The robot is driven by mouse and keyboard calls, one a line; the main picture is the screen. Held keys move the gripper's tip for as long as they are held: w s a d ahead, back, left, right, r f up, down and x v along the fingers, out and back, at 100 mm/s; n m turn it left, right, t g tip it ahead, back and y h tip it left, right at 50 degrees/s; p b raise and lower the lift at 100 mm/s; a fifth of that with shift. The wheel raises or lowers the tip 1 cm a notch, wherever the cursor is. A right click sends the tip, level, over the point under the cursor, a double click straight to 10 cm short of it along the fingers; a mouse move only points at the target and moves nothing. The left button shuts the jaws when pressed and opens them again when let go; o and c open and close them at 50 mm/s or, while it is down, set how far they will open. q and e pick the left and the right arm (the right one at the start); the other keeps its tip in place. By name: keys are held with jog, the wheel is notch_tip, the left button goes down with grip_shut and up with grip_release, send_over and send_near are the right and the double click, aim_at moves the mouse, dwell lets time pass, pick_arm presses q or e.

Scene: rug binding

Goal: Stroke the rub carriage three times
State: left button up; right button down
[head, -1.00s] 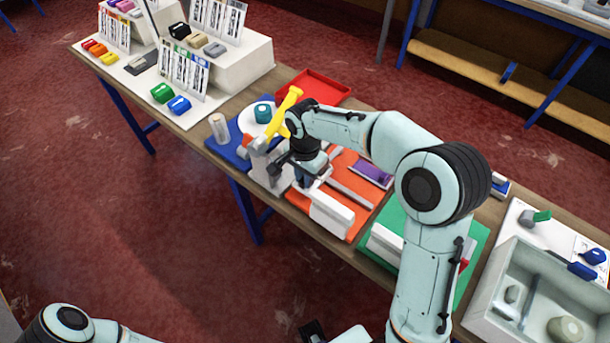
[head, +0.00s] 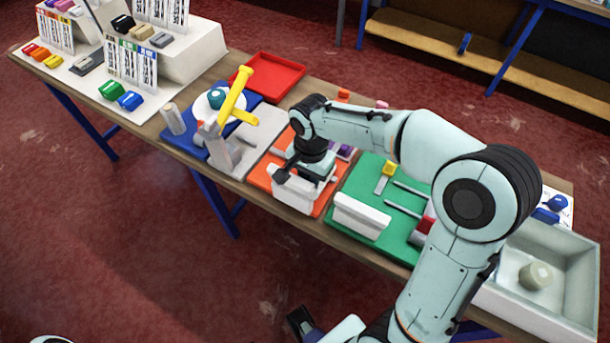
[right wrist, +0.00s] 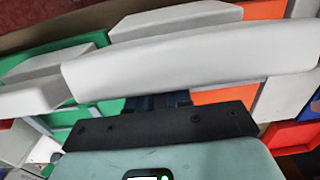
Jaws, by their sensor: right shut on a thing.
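My right gripper (head: 309,172) is over the orange mat (head: 262,176), low behind a white block (head: 292,196) at the mat's front edge. It is shut on what looks like the pale rub carriage (head: 324,182), mostly hidden by the gripper and arm. In the right wrist view the dark blue fingers (right wrist: 157,103) are partly hidden below a long white bar (right wrist: 190,58); their grip on the carriage is not clear there. What seems to be my left gripper (head: 300,321) shows at the bottom edge, away from the table; its jaws cannot be made out.
Left of the orange mat is a blue mat (head: 178,146) with a yellow-handled lever (head: 234,95). A red tray (head: 268,76) lies behind. Right is a green mat (head: 352,180) with a white block (head: 361,215) and rods. A grey bin (head: 570,309) stands at far right.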

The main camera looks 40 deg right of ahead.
jog(key=shift+s+f, duration=0.2)
jog(key=c, duration=1)
grip_release()
jog(key=shift+s, duration=0.1)
jog(key=shift+c, duration=0.2)
jog(key=shift+r, duration=0.1)
jog(key=shift+r, duration=0.35)
notch_tip(320, 180, up, 13)
jog(key=p, duration=0.2)
jog(key=shift+f, duration=0.2)
jog(key=shift+d, duration=0.1)
